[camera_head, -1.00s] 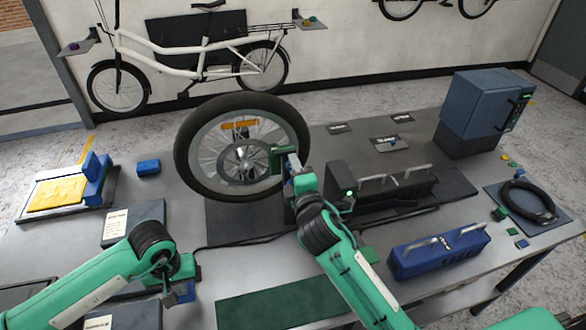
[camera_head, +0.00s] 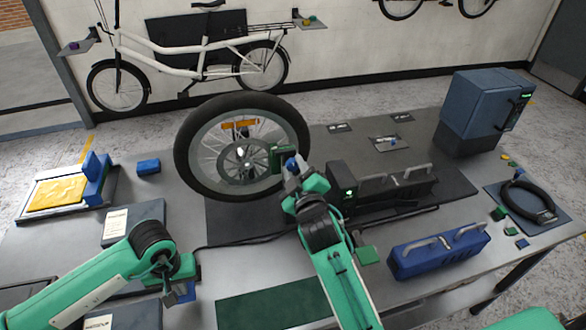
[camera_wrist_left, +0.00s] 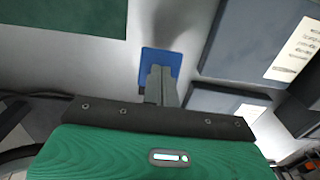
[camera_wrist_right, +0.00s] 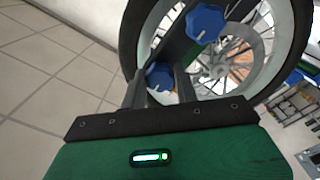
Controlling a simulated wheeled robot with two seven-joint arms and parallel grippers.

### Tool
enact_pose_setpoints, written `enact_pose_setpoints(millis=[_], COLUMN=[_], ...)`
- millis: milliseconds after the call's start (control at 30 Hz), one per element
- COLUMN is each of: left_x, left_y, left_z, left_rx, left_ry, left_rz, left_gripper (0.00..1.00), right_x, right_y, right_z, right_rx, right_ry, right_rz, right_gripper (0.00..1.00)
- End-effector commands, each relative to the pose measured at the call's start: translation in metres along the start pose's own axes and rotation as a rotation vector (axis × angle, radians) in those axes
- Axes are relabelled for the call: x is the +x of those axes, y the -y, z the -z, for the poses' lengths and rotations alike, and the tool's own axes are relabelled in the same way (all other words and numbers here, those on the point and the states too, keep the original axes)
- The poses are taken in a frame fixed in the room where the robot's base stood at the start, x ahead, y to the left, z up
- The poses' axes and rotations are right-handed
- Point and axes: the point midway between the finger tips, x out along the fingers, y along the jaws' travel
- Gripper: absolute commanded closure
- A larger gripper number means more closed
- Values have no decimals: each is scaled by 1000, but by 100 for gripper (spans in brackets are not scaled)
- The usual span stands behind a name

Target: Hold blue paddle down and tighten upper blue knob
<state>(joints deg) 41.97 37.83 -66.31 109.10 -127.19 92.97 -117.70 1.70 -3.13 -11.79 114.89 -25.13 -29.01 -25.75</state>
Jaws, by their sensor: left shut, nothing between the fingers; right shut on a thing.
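The upright wheel (camera_head: 297,118) stands at the back of the bench, with a green block (camera_head: 277,153) at its hub. Two blue knobs sit there in the right wrist view, one (camera_wrist_right: 158,80) between my right fingers and one (camera_wrist_right: 204,22) free beside it. I cannot tell surely which is the upper. My right gripper (camera_head: 293,176) is shut on the first knob; it also shows in the right wrist view (camera_wrist_right: 160,88). The blue paddle (camera_wrist_left: 152,57) lies flat beneath my left gripper (camera_wrist_left: 162,72), which is shut and empty, its tips over the paddle. Contact cannot be judged.
A dark fixture with grey handles (camera_head: 385,190) stands right of my right arm. A blue box with handles (camera_head: 438,252) is at the front right. A yellow pad on a tray (camera_head: 57,192) lies at the left. A green mat (camera_head: 275,308) lies at the front.

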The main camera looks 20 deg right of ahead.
Motion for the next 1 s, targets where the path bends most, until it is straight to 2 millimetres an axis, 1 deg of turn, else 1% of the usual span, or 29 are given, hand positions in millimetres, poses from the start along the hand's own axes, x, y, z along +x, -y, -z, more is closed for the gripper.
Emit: enact_pose_setpoints(millis=[300, 700, 733, 833, 1000], left_x=[0, 0, 0, 0, 0], left_y=[0, 0, 0, 0, 0], left_z=[0, 0, 0, 0, 0], left_rx=[-1, -1, -1, -1, -1], left_ry=[0, 0, 0, 0, 0], left_rz=[0, 0, 0, 1, 1], left_gripper=[100, 100, 100, 100, 100], right_x=[0, 0, 0, 0, 0], right_y=[0, 0, 0, 0, 0], right_z=[0, 0, 0, 0, 0], right_rx=[77, 83, 83, 82, 82], right_ry=[-1, -2, -2, -1, -1], right_rz=[-1, -1, -1, -1, -1], right_gripper=[93, 93, 68, 48, 48])
